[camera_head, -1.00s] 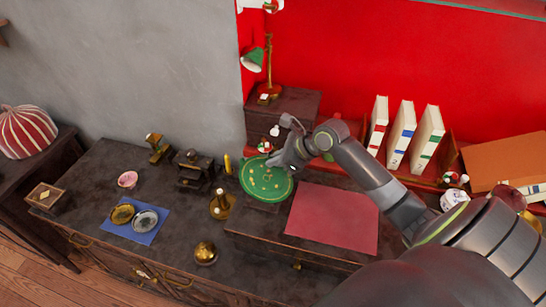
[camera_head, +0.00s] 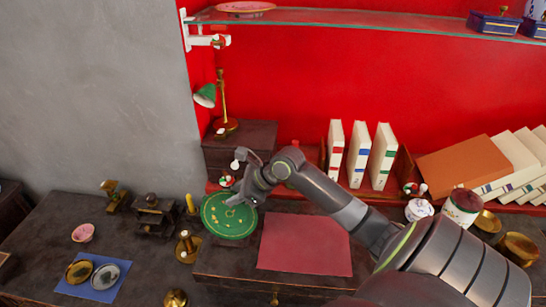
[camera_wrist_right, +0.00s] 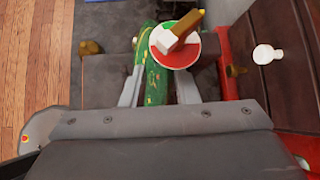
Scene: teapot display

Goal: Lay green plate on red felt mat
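The round green plate (camera_head: 225,222) with gold spots stands tilted near the back of the dark cabinet, left of the mat. The red felt mat (camera_head: 305,245) lies flat and bare on the cabinet top. My right gripper (camera_head: 247,192) is at the plate's upper right edge. In the right wrist view the plate (camera_wrist_right: 153,85) shows almost edge-on between the two fingers of the right gripper (camera_wrist_right: 162,85). The fingers stand apart, one on each side of it; firm contact on both sides does not show. My left gripper is not in view.
A brass candlestick (camera_head: 187,246) and a yellow candle (camera_head: 190,203) stand left of the plate. A small dark chest (camera_head: 240,145) with a lamp (camera_head: 222,100) stands behind it. Upright books (camera_head: 358,155) line the back. A blue cloth (camera_head: 95,283) lies at left.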

